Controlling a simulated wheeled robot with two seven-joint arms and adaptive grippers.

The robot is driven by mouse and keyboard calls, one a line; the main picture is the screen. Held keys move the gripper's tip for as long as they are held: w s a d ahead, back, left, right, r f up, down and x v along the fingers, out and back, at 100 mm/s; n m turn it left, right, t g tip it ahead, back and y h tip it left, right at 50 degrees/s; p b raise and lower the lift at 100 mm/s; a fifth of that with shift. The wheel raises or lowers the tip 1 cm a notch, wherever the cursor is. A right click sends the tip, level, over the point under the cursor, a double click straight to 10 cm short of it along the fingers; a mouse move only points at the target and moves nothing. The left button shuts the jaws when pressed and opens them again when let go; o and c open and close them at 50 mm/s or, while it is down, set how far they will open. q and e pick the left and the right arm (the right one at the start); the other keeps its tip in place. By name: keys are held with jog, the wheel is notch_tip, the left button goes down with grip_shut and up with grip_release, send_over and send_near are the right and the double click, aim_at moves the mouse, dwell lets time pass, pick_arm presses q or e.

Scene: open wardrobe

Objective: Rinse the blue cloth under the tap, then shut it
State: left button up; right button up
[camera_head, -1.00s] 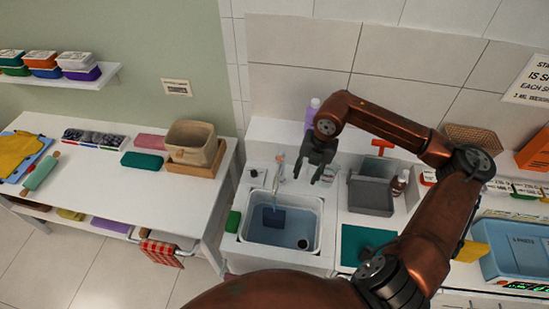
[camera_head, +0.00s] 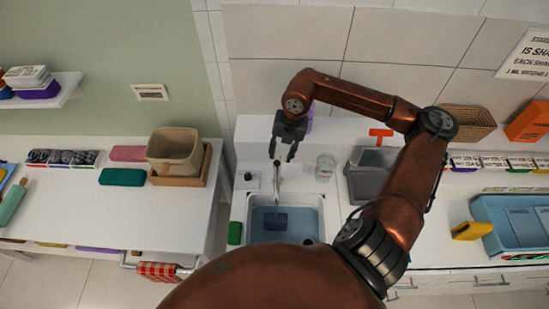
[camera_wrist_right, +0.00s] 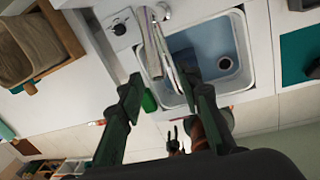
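The blue cloth (camera_head: 276,221) lies in the white sink (camera_head: 320,212), which has bluish water in it. The metal tap (camera_head: 277,184) stands at the sink's back edge, its spout over the basin. I cannot tell clearly whether water runs from it now. My right gripper (camera_head: 282,154) is open and empty, pointing down above the tap. In the right wrist view the right fingers (camera_wrist_right: 160,88) are spread on either side of the tap's spout (camera_wrist_right: 153,48). A dark part, perhaps my left gripper (camera_wrist_right: 172,136), shows small below the sink; its fingers are unclear.
A green sponge (camera_head: 235,232) is at the sink's left edge. A clear glass (camera_head: 325,167) and a grey bin (camera_head: 369,176) stand right of the tap. A side table (camera_head: 160,218) with a beige basket (camera_head: 174,150) is at the left. A blue tub (camera_head: 482,238) is at the right.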

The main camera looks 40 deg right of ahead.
aim_at(276, 160)
jog(key=f, duration=0.1)
jog(key=w+f, duration=0.1)
jog(key=f, duration=0.1)
jog(key=a+f+p, duration=0.1)
jog(key=shift+w+f, duration=0.15)
jog(key=shift+f, duration=0.5)
jog(key=shift+s+f, duration=0.15)
jog(key=shift+s, duration=0.05)
jog(key=shift+w, duration=0.1)
jog(key=shift+c, duration=1.2)
jog(key=c, duration=0.6)
pick_arm(q)
jog(key=shift+s+r, duration=0.3)
jog(key=shift+s, duration=0.3)
jog(key=shift+s+r, duration=0.25)
jog(key=shift+s, duration=0.3)
pick_arm(e)
grip_shut()
pick_arm(q)
jog(key=shift+w, duration=0.25)
